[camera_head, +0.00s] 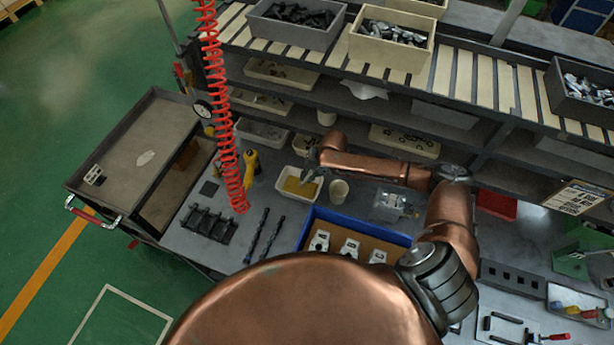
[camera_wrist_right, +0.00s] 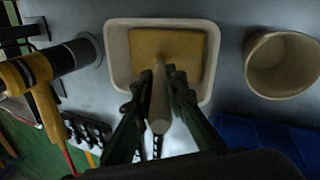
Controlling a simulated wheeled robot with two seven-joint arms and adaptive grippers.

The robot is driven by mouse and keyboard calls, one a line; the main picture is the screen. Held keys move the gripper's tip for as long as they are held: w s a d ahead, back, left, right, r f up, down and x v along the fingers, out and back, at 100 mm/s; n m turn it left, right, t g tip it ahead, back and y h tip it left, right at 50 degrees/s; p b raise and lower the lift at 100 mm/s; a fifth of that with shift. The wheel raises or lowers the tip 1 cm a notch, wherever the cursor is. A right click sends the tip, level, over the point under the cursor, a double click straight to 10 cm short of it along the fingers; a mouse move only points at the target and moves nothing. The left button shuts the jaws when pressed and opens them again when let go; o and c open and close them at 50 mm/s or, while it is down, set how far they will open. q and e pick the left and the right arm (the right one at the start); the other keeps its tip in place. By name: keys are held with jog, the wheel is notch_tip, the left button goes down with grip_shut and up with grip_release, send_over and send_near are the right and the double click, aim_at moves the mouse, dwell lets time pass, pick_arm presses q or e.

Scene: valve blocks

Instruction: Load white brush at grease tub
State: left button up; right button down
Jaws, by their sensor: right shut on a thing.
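The grease tub (camera_head: 298,187) is a white rectangular tray with a yellow layer in it. It stands on the grey bench, and in the right wrist view (camera_wrist_right: 117,60) it lies just beyond my fingers. My right gripper (camera_head: 309,173) is over the tub's far right side. In the wrist view the right gripper (camera_wrist_right: 158,85) is shut on the pale handle of the white brush (camera_wrist_right: 160,108). The brush's far end is over the yellow layer; I cannot tell whether it touches. The bristles are not clear. My left gripper is out of view.
A cream cup (camera_head: 339,192) stands right of the tub. A yellow and black tool (camera_head: 251,163) stands to its left, near a hanging red coiled hose (camera_head: 225,130). A blue tray (camera_head: 308,219) with metal valve blocks lies in front. Shelves rise behind.

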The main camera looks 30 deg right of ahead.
jog(key=shift+r+p, duration=3)
jog(key=shift+r, duration=0.45)
jog(key=shift+w, duration=0.1)
